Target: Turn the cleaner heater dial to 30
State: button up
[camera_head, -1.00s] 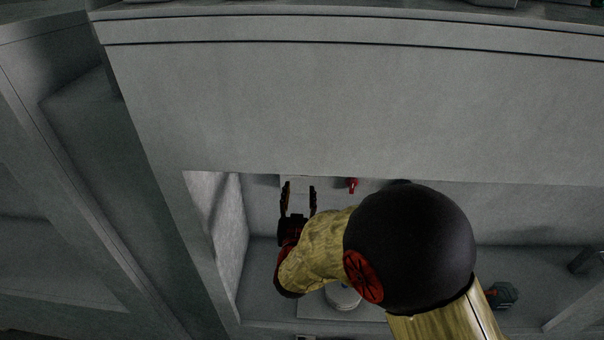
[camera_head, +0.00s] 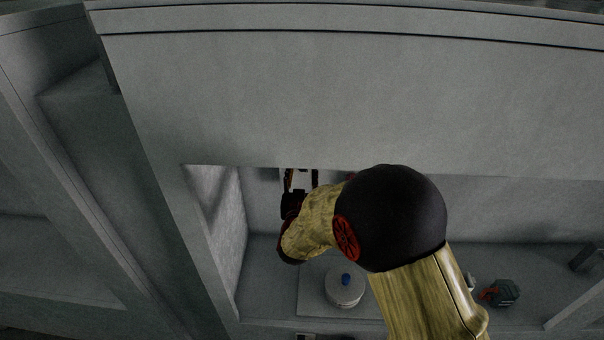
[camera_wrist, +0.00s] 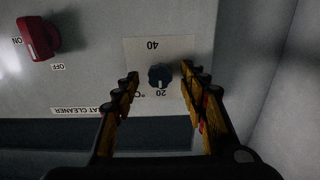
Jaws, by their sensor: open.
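The cleaner heater dial (camera_wrist: 160,76) is a small dark blue knob on a pale scale plate (camera_wrist: 148,50) marked 20 and 40, which appears upside down in the wrist view. The dial's white pointer mark is on the side toward the 20. My gripper (camera_wrist: 161,82) is open, with one finger on each side of the dial; whether either finger touches it I cannot tell. In the head view my gripper (camera_head: 301,175) reaches into the recess beneath the overhanging panel, and the dial is hidden there.
A red ON/OFF switch (camera_wrist: 39,38) sits left of the dial in the wrist view, above a partly readable cleaner label (camera_wrist: 84,110). A side wall (camera_wrist: 275,90) stands close on the right. In the head view, a round pot with a blue knob (camera_head: 345,287) and a dark green item (camera_head: 503,292) rest below.

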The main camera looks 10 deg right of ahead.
jog(key=shift+c, duration=0.9)
grip_shut()
jog(key=shift+n, duration=0.3)
jog(key=shift+n+p, duration=3.95)
jog(key=shift+n, duration=5.25)
jog(key=shift+f, duration=0.1)
